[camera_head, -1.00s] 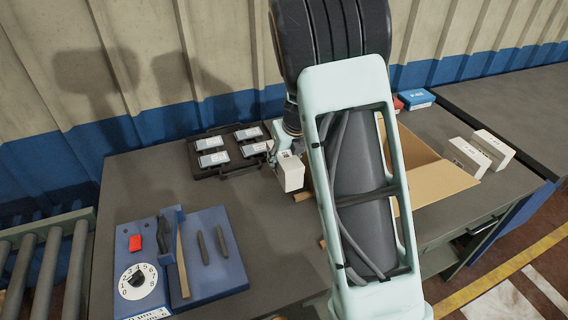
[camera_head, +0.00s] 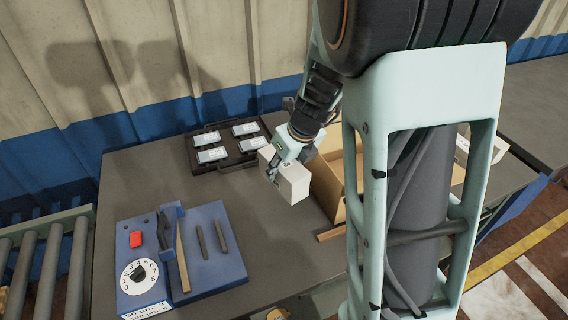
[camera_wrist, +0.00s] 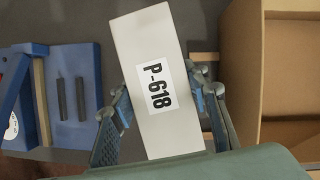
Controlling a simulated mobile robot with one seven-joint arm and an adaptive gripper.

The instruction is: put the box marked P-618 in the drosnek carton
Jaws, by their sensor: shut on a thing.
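The open brown carton (camera_head: 351,172) is partly hidden behind my arm. In the wrist view the carton (camera_wrist: 243,75) is on the right, apart from the box. No carton name is readable.
A blue gauge fixture (camera_head: 215,250) with a dial and a red part stands at the front left. A dark tray (camera_head: 205,165) of labelled pads lies behind the box. Another white box (camera_head: 462,147) shows at the right, mostly hidden by my arm. Bare table lies between fixture and tray.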

